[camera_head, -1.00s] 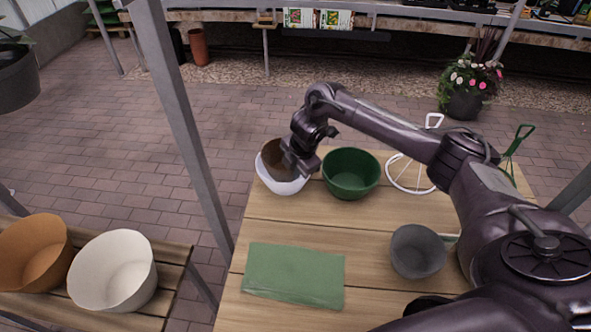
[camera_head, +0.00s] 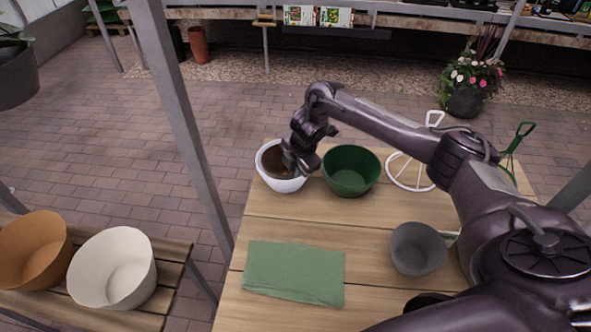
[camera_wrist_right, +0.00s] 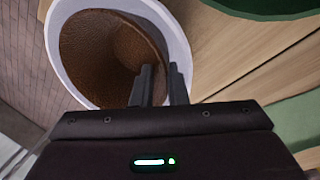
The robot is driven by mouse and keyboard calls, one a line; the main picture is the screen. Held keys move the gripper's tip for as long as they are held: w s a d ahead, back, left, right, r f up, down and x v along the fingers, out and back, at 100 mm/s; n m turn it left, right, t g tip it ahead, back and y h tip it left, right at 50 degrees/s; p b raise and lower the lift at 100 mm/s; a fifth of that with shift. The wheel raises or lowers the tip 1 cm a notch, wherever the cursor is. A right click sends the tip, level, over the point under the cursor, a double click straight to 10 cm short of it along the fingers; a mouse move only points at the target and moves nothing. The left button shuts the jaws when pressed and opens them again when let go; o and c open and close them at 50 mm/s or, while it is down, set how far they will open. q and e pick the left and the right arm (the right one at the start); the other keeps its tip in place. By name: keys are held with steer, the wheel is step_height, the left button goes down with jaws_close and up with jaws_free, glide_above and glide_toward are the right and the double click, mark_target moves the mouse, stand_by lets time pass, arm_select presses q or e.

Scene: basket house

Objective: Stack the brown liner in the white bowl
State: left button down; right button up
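The white bowl (camera_head: 269,182) stands at the far left corner of the wooden table. The brown liner (camera_head: 272,160) sits inside it, its brown inner wall ringed by the white rim. In the right wrist view the brown liner (camera_wrist_right: 100,55) nests in the white bowl (camera_wrist_right: 176,38). My right gripper (camera_head: 292,170) is at the right side of the bowl. Its fingers (camera_wrist_right: 161,85) are a small gap apart at the liner's rim, and the left finger overlaps the liner. Whether either finger touches the liner is hard to tell. My left gripper is out of view.
A green bowl (camera_head: 351,184) stands close to the right of the white bowl. A grey pot (camera_head: 418,250), a green cloth (camera_head: 293,273) and a white wire stand (camera_head: 408,172) share the table. An orange pot (camera_head: 35,250) and a cream pot (camera_head: 113,269) stand on the left table.

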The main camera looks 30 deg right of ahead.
steer(key=p+v, duration=0.2)
steer(key=v, duration=1)
steer(key=shift+r, duration=0.35)
steer(key=shift+s+f, duration=0.1)
